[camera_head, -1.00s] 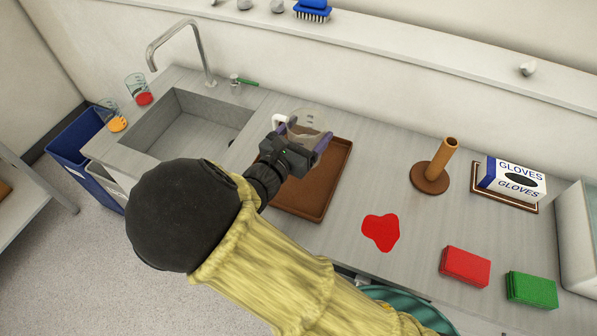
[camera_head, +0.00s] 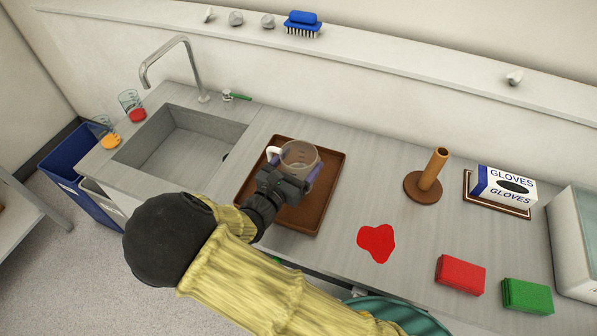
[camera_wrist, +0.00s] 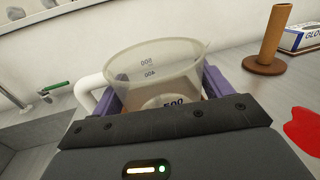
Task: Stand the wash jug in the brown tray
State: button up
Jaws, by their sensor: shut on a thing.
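The wash jug (camera_head: 299,155) is a clear, graduated jug with a white handle. My gripper (camera_head: 296,172) is shut on it, with purple fingers on either side of its body. The jug is upright and lies over the brown tray (camera_head: 310,222) in the head view; whether its base touches the tray floor is hidden by my gripper. In the wrist view the jug (camera_wrist: 150,78) sits between the purple fingers of my gripper (camera_wrist: 160,95), its handle to the left.
A sink (camera_head: 185,145) with a tap (camera_head: 175,60) is left of the tray. To the right are a brown upright holder (camera_head: 428,178), a red spill (camera_head: 377,243), a glove box (camera_head: 503,185), a red sponge (camera_head: 460,275) and a green sponge (camera_head: 527,296). A blue brush (camera_head: 303,22) is on the ledge.

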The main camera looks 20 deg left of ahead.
jog(key=shift+f+p, duration=0.3)
jog(key=shift+f, duration=1.75)
jog(key=o, duration=1.3)
jog(key=shift+f, duration=0.1)
jog(key=shift+s+a, duration=0.1)
jog(key=shift+s, duration=0.2)
jog(key=b+v, duration=0.3)
jog(key=v, duration=0.8)
jog(key=shift+s+a, duration=0.1)
jog(key=shift+s, duration=0.1)
